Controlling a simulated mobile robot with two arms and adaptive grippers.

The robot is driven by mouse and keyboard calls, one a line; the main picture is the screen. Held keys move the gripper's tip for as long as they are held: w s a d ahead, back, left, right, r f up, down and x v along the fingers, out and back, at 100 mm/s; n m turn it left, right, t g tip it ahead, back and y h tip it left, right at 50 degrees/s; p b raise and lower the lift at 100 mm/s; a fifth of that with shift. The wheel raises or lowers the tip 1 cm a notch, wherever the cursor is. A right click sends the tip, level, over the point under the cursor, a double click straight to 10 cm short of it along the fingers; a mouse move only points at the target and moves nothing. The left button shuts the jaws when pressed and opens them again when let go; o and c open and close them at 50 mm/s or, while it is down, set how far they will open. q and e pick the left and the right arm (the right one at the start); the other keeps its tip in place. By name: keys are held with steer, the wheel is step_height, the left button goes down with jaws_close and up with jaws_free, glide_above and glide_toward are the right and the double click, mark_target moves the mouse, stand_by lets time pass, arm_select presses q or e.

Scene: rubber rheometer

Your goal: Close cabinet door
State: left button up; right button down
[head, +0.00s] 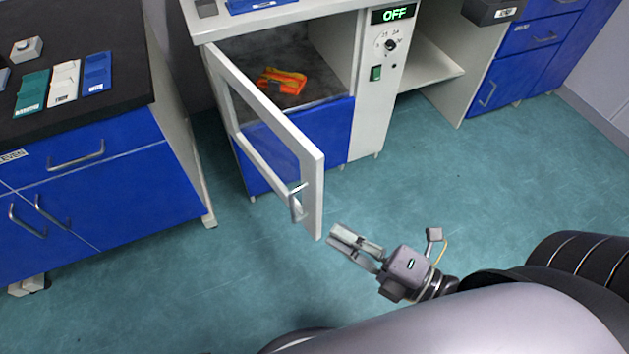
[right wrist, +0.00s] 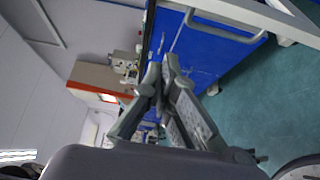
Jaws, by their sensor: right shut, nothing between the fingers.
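The cabinet door (head: 270,128), a white frame with a clear pane, stands wide open and swings out toward me. Its metal handle (head: 297,201) is near the free edge. The cabinet (head: 345,75) has a white body with a blue lower front, and an orange-yellow object (head: 281,81) lies inside. My right gripper (head: 352,238) is shut and empty, just right of the door's free edge, with a small apparent gap. In the right wrist view its fingers (right wrist: 160,78) meet at the tips. My left gripper is not in view.
A blue drawer unit with a black top (head: 125,60) stands left, holding several small trays. A control panel (head: 384,70) reading OFF is right of the cabinet opening. Blue drawers (head: 525,50) stand at the back right. The green floor (head: 480,170) right of the door is clear.

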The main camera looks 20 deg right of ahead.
glide_above(315, 198)
steer(key=s+a, duration=0.1)
steer(key=s, duration=0.2)
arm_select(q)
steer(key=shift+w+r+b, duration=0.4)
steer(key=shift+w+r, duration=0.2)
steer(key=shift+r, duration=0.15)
arm_select(e)
steer(key=shift+a, duration=0.1)
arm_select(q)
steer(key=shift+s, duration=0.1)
